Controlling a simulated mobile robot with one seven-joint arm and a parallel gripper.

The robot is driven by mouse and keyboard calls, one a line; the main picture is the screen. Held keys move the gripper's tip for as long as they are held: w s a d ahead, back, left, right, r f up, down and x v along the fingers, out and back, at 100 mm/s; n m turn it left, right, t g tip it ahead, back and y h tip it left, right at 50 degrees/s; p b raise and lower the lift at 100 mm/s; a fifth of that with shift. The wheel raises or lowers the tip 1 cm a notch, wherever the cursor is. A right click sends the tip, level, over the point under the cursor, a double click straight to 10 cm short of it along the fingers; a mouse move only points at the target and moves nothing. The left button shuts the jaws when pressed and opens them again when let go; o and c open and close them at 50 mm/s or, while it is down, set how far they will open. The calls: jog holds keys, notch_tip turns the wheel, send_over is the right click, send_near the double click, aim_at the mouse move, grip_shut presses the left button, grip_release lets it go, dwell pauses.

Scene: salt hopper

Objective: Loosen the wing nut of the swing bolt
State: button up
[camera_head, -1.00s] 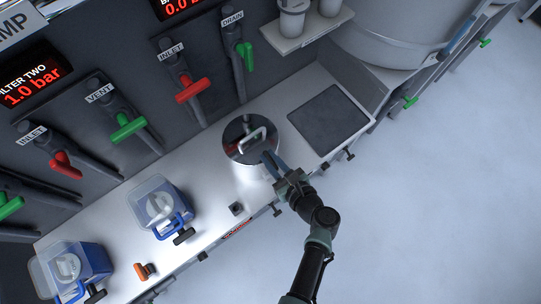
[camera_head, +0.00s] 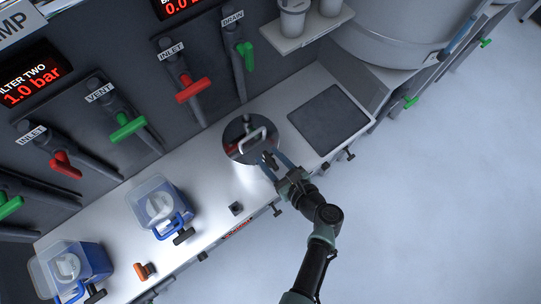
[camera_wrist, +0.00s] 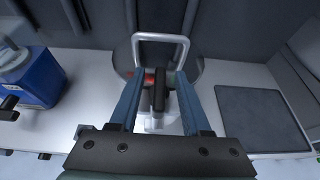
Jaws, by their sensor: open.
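The round hopper lid (camera_head: 238,134), dark and shiny with a pale bar handle (camera_head: 252,140), is set in the white bench. It also shows in the wrist view (camera_wrist: 190,68), where its handle (camera_wrist: 160,38) stands beyond my fingers. The dark wing nut (camera_wrist: 160,92) of the swing bolt is at the lid's near edge. In the head view the nut (camera_head: 270,161) is small. My gripper (camera_wrist: 157,72) is open, with one blue finger on each side of the nut and a visible gap at both sides. The bolt's shank is mostly hidden.
A dark square panel (camera_head: 330,119) lies right of the lid. Two blue containers (camera_head: 160,204) (camera_head: 84,268) stand on the bench to the left. Valve handles (camera_head: 193,90) line the wall behind. The floor at right is clear.

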jog(key=v, duration=1.3)
jog(key=shift+b, duration=0.35)
jog(key=shift+f, duration=0.1)
